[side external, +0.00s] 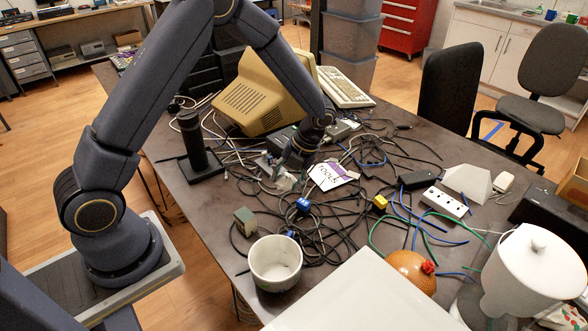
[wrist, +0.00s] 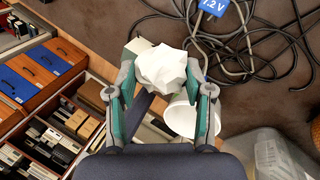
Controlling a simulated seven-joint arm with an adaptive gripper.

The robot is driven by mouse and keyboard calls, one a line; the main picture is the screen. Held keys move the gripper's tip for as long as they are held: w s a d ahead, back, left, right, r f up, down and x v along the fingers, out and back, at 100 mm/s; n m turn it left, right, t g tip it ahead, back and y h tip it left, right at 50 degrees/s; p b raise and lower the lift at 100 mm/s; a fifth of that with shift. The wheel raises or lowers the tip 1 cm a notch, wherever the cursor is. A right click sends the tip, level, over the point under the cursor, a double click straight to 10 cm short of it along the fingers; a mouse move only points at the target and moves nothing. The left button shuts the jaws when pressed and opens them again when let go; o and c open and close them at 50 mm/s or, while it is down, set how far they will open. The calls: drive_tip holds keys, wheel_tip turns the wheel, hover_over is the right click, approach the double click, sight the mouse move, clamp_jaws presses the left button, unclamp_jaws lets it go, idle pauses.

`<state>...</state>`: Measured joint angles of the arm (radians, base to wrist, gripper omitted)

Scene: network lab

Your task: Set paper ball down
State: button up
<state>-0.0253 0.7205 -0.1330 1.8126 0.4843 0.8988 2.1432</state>
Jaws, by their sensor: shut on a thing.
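The paper ball (wrist: 162,70) is white and crumpled, and sits between the fingers of my gripper (wrist: 161,88) in the wrist view. My gripper is shut on it. In the side view my gripper (side external: 289,170) points down over the cable-strewn table (side external: 225,245), with the pale ball (side external: 285,182) at its tips. The gap between ball and tabletop is hard to judge. A white pot (side external: 276,263) stands near the table's front edge. A white rounded rim (wrist: 181,118), likely this pot, is partly hidden behind the ball and right finger in the wrist view.
Tangled cables (side external: 335,232) cover the middle of the table. A beige monitor (side external: 262,100) and a black cylinder on a base (side external: 193,138) stand behind. A white card (side external: 328,176), a blue block (side external: 303,205) and a grey-green block (side external: 245,220) lie nearby. The front-left tabletop is barer.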

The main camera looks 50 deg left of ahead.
drive_tip(key=d+f+m, duration=0.1)
drive_tip(key=d+f, duration=0.2)
drive_tip(key=d, duration=0.7)
drive_tip(key=d+f+m, duration=0.1)
drive_tip(key=d+f, duration=0.2)
drive_tip(key=d, duration=0.7)
drive_tip(key=shift+t, duration=0.3)
drive_tip(key=f, duration=0.7)
drive_tip(key=shift+w+d+f, duration=0.15)
drive_tip(key=shift+w+d, duration=0.05)
drive_tip(key=shift+f, duration=0.15)
drive_tip(key=o, duration=0.7)
